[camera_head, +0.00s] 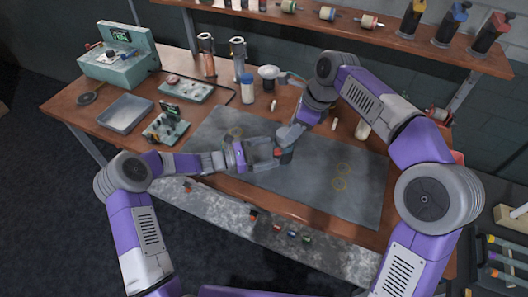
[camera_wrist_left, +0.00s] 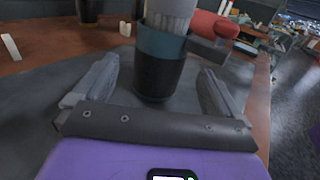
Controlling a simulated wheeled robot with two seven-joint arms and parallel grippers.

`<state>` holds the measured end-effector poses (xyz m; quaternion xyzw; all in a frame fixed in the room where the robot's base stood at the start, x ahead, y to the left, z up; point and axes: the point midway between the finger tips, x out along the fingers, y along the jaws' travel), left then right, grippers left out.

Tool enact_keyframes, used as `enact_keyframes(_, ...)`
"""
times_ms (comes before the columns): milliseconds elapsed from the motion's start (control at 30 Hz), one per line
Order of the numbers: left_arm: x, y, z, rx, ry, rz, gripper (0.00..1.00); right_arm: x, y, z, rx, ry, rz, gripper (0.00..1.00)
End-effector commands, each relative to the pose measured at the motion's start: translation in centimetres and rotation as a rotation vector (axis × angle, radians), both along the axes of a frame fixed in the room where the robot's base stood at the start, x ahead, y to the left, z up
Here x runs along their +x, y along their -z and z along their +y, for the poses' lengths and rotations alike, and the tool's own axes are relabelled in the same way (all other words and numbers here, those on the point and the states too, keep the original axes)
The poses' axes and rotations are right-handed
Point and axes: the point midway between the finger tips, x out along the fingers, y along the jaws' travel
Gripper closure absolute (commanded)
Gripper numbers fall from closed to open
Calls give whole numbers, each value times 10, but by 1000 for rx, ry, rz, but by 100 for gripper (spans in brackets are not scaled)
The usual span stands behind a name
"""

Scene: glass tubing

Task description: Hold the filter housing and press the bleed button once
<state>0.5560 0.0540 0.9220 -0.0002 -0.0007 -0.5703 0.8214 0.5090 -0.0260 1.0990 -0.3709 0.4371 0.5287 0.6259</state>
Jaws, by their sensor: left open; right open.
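The filter housing (camera_head: 286,156) stands upright on the grey mat, dark-bodied with a grey upper part. In the left wrist view the housing (camera_wrist_left: 160,65) has a teal band and a ribbed grey cap. My left gripper (camera_head: 274,154) is open, its two fingers pointing at the housing from the left. In the left wrist view the fingers lie either side of it, with gaps visible. My right gripper (camera_head: 291,135) comes down from behind, close over the housing's top; it is open, though its fingertips are hard to separate from the cap. A red part (camera_wrist_left: 208,23) shows beside the cap. I cannot make out the bleed button clearly.
The grey mat (camera_head: 340,205) is clear to the right. Behind stand a white bottle (camera_head: 247,88) and a funnel-like cup (camera_head: 268,74). At left are a metal tray (camera_head: 122,113) and a teal instrument box (camera_head: 122,65). A shelf (camera_head: 390,38) holds spools and bottles.

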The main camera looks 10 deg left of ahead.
Motion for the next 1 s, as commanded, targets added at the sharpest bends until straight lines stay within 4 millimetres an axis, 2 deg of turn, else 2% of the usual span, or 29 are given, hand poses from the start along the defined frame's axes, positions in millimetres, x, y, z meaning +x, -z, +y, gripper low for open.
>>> enact_keyframes(433,21,0,-58,0,2,0,2,0,0,0,0,0,0,57)
enact_keyframes(600,25,0,-66,1,0,1,2,0,0,0,0,0,0,57)
enact_keyframes(867,25,0,-67,1,0,1,2,0,0,0,0,0,0,57)
enact_keyframes(1000,25,0,-67,1,0,1,23,0,0,0,0,0,0,57)
